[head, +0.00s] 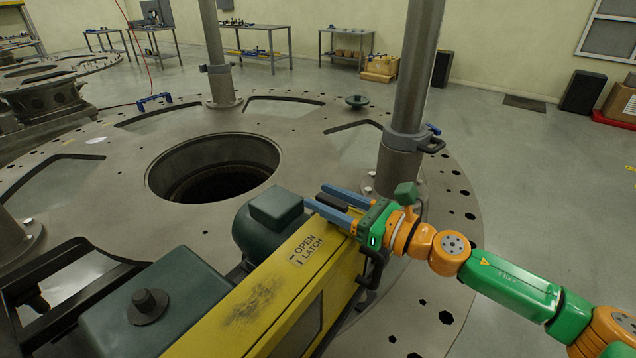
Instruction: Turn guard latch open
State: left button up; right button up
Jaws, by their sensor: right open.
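The yellow guard (255,305) runs from the lower middle up to the right, with a printed OPEN LATCH label (308,250) on its top. My right gripper (316,196) is over the far end of the guard, its two blue fingers open and pointing left. A dark bar (336,207) shows between the fingers; I cannot tell if they touch it or if it is the latch. A black handle (376,268) on the guard's right side sits just below the gripper. My left gripper is out of view.
A dark green motor housing (268,222) stands beside the guard, close to the fingertips. A grey post (408,95) rises just behind the gripper. The round turret plate (110,160) has a large central hole (215,168). Open floor (545,175) lies to the right.

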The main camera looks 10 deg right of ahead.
jog(key=shift+f+x, duration=0.2)
jog(key=shift+x, duration=1.05)
jog(key=shift+s+d, duration=0.15)
jog(key=shift+s+r, duration=0.1)
grip_shut()
